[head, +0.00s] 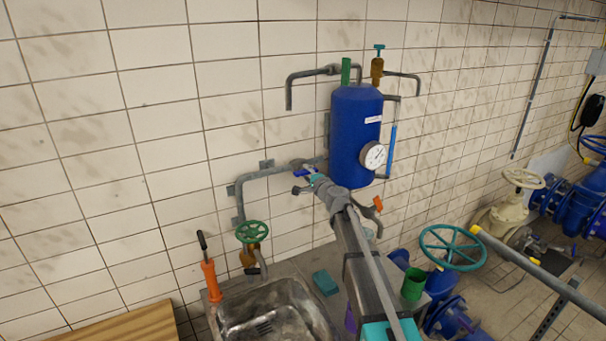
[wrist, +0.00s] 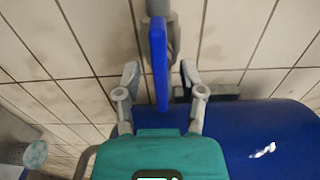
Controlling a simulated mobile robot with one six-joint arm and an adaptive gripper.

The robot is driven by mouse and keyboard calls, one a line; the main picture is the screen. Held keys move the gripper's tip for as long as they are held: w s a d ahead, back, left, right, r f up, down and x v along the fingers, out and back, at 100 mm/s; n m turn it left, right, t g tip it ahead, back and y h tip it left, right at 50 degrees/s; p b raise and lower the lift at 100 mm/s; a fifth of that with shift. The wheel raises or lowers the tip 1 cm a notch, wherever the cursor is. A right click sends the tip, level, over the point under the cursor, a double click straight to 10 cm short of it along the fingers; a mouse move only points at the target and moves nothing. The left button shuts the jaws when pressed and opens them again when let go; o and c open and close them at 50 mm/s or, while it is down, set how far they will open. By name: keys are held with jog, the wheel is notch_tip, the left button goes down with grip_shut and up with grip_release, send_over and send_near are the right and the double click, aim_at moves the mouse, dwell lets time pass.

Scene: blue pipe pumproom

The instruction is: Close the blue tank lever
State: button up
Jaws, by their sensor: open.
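The blue tank (head: 350,130) hangs on the tiled wall in the head view, with a round gauge on its front. It fills the lower right of the wrist view (wrist: 265,130). The blue lever (head: 303,170) sits on the grey pipe left of the tank. In the wrist view the lever (wrist: 159,65) is a long blue bar running between my fingers, with gaps on both sides. My gripper (wrist: 160,75) is open around the lever's lower part in that view; no contact shows. In the head view my gripper (head: 307,179) is at the lever and partly hides it.
A sink (head: 275,312) and a green-wheeled tap (head: 252,232) are below left. An orange-handled lever (head: 378,203) is below the tank. A green cup (head: 413,283) and a teal handwheel (head: 452,247) are at right. The wall is close behind the lever.

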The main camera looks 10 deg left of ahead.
jog(key=shift+w+a, duration=0.15)
jog(key=shift+w, duration=0.1)
